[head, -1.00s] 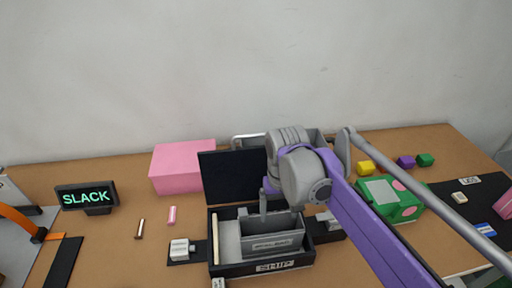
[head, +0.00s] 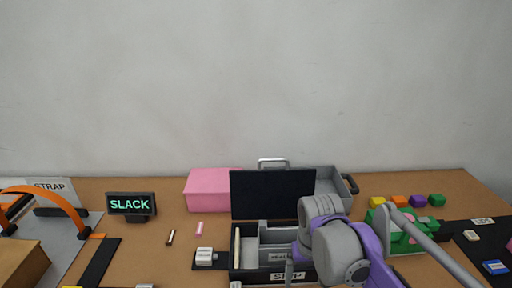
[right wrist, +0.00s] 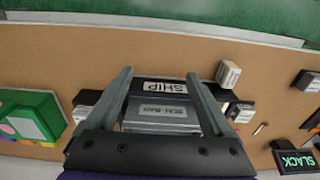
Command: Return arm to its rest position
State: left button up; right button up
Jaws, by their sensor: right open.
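My right arm (head: 338,240) comes in from the lower right in the head view, over the front right of a black open case. My right gripper (right wrist: 158,76) is open in the right wrist view, with both fingers apart and nothing visible between them. Beyond the fingers is the case's front with its SHIP label (right wrist: 164,87) and a grey tray (right wrist: 160,112). In the head view one finger shows near the case's front edge; the rest is hidden by the arm. The case's raised lid (head: 272,194) stands upright. My left gripper is not in view.
A pink box (head: 208,190) and a SLACK sign (head: 131,204) stand left of the case. A green block-shaped fixture (head: 405,240) is to the right, with several small coloured blocks behind it. An orange strap fixture (head: 50,195) is at far left.

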pick_arm(q)
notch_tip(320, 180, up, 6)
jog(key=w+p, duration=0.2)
jog(key=p, duration=0.2)
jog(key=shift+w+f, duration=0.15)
pick_arm(e)
jog(key=s+d+f+t, duration=0.2)
jog(key=s+d, duration=0.1)
jog(key=s, duration=0.3)
jog(key=s+d+f+t, duration=0.3)
jog(key=s, duration=0.3)
jog(key=shift+s+f, duration=0.2)
jog(key=shift+s, duration=0.2)
